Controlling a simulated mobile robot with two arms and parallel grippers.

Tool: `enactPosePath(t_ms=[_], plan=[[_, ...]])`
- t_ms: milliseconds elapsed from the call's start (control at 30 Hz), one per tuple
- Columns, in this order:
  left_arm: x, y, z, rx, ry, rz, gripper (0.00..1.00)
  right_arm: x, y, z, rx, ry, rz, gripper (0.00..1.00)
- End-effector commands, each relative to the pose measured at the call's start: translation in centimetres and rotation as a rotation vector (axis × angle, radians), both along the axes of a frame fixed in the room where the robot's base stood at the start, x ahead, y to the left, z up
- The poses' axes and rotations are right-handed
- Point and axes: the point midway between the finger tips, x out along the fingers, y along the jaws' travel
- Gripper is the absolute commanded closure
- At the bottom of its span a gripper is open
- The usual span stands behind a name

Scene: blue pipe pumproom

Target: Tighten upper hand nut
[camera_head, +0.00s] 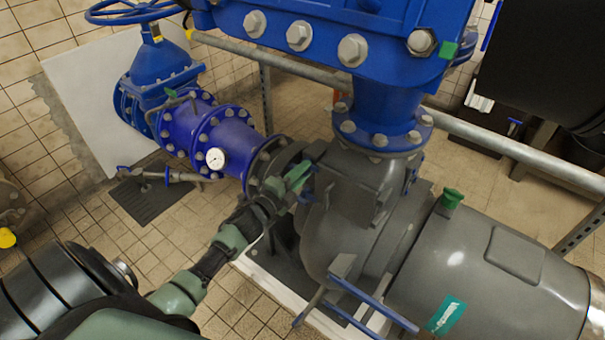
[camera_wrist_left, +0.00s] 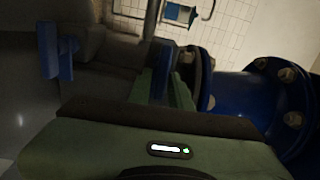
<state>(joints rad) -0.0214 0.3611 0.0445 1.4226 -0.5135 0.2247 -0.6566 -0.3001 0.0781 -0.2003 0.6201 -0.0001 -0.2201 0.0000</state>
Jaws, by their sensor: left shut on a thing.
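My left arm comes in from the lower left in the head view. Its gripper (camera_head: 300,176), with green fingers, is at the side of the grey pump housing (camera_head: 350,182). In the left wrist view the two green fingers (camera_wrist_left: 161,90) are closed around a small blue part, the upper hand nut (camera_wrist_left: 160,72). In the head view the fingers largely hide this nut, with only small blue bits beside them. Another blue hand nut (camera_wrist_left: 56,52) stands apart at the left of the wrist view. My right gripper is in neither view.
A blue flanged pipe (camera_head: 228,140) with a white gauge (camera_head: 215,158) lies left of the gripper. Grey motor (camera_head: 490,265) is at the right. A blue-handled lever (camera_head: 372,303) is below the housing. A grey rail (camera_head: 480,135) crosses behind. Tiled floor is open at the lower left.

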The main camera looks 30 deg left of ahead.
Motion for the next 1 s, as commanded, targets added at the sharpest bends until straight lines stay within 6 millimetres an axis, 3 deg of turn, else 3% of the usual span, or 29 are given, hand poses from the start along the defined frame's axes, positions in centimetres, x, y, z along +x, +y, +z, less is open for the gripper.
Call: enactPosePath(t_ms=[667,700,733,1000], plan=[[-0.06,-0.06,-0.23,0.067,-0.002,-0.001,1.00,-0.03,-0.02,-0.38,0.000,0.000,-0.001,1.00],[-0.06,-0.06,-0.24,0.067,-0.002,-0.001,0.74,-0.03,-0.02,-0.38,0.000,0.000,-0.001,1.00],[-0.06,-0.06,-0.24,0.067,-0.002,-0.001,0.67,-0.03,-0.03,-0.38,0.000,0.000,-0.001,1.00],[-0.04,-0.02,-0.17,0.064,-0.004,-0.001,0.67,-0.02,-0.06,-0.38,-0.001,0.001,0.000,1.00]])
